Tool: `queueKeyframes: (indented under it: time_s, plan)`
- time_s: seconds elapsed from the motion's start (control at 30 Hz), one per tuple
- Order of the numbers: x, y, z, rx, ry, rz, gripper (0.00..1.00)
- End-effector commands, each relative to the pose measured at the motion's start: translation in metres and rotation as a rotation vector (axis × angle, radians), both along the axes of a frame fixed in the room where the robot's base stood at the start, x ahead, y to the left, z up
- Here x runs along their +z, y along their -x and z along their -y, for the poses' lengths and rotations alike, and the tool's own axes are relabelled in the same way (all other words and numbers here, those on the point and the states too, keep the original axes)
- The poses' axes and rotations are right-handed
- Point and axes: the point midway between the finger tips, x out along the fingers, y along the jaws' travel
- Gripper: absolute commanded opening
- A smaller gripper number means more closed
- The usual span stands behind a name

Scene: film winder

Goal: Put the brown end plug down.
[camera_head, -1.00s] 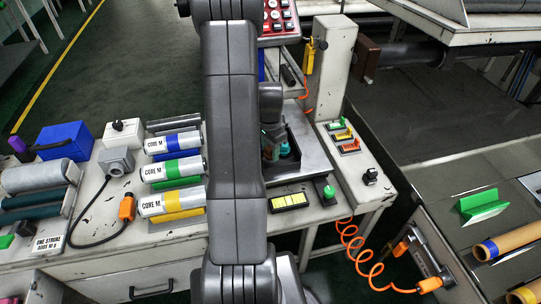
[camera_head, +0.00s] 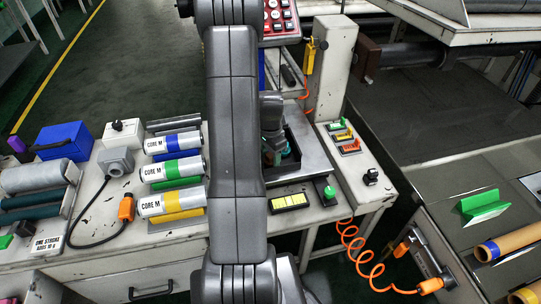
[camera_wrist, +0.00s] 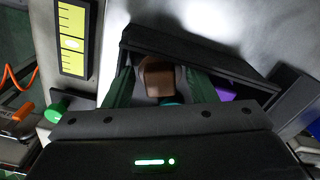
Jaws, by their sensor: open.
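The brown end plug (camera_wrist: 158,76) shows in the wrist view inside a dark-walled tray (camera_wrist: 205,58). It sits between the two greenish fingers of my gripper (camera_wrist: 160,87), which are apart with a gap visible on either side of it. The lower part of the plug is hidden by the gripper body. In the head view my gripper (camera_head: 274,152) reaches down into the dark tray (camera_head: 298,128) on the bench. The plug cannot be made out there behind my arm.
A purple piece (camera_wrist: 225,95) and a bit of teal (camera_wrist: 172,100) lie close to the fingers in the tray. A yellow-marked panel (camera_head: 289,201) and a green knob (camera_head: 329,191) are in front. Labelled cores (camera_head: 172,172) lie to the left.

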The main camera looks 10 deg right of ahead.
Motion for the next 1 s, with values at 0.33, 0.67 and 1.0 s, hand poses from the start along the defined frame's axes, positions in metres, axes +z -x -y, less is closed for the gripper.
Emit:
queueKeyframes:
  time_s: [0.33, 0.67, 1.0]
  plan:
    - [0.072, -0.001, 0.000, 0.000, 0.001, 0.006, 0.51]
    - [0.117, 0.000, 0.000, 0.000, 0.000, 0.002, 0.51]
    - [0.120, 0.000, 0.000, 0.000, 0.000, 0.001, 0.51]
